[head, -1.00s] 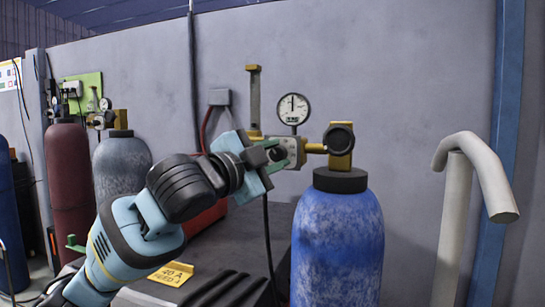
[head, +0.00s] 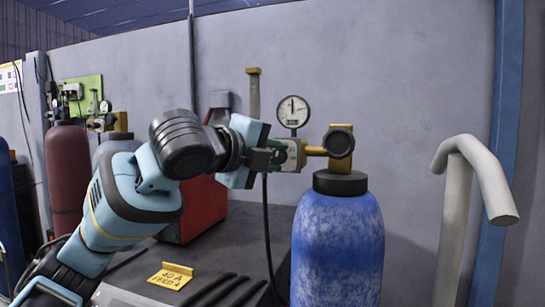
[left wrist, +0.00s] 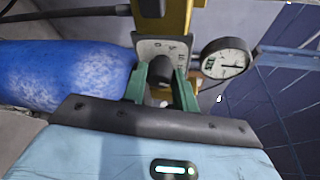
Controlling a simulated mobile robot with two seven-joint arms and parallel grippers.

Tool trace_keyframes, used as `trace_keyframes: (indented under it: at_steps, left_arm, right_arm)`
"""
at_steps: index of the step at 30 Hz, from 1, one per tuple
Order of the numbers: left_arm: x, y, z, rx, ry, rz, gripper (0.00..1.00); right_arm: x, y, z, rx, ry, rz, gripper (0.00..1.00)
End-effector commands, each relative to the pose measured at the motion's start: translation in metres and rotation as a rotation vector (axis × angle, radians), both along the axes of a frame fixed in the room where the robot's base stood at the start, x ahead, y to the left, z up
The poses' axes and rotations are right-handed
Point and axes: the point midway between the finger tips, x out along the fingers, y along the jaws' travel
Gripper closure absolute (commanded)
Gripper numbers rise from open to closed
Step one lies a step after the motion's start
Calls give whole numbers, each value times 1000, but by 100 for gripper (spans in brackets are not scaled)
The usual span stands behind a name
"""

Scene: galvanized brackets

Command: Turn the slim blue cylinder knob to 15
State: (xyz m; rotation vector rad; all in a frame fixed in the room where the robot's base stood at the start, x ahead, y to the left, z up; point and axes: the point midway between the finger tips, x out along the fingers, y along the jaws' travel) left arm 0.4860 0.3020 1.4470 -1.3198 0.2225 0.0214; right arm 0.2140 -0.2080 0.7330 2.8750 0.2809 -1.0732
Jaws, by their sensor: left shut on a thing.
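The slim blue cylinder (head: 338,240) stands right of centre in the head view, with a black collar and a brass valve on top. It lies across the left of the left wrist view (left wrist: 70,75). A small dark knob (left wrist: 160,70) sits on the regulator plate (left wrist: 165,45). My left gripper (head: 276,153) reaches the regulator from the left; in the left wrist view its green fingers (left wrist: 161,84) are on both sides of the knob, shut on it. The round gauge (head: 293,111) above has its needle near upright. The knob's scale is too small to read. My right gripper is out of view.
A dark red cylinder (head: 68,165) and a grey one stand at the left. A red box (head: 199,210) and a yellow sign (head: 171,275) are on the dark bench. A pale bent pipe (head: 460,200) stands at the right. A black hose hangs below the regulator.

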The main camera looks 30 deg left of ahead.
Motion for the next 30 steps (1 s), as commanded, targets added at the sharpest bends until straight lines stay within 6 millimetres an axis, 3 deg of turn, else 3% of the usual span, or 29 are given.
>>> trace_keyframes:
  at_steps: [22,23,27,30]
  left_arm:
    - [1,0,-1,83,23,2,94]
    - [1,0,-1,83,23,2,68]
    - [1,0,-1,83,22,2,50]
    - [0,0,0,82,21,2,50]
  right_arm:
    - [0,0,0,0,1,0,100]
    - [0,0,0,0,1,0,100]
    - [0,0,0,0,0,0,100]
    - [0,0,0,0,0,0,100]
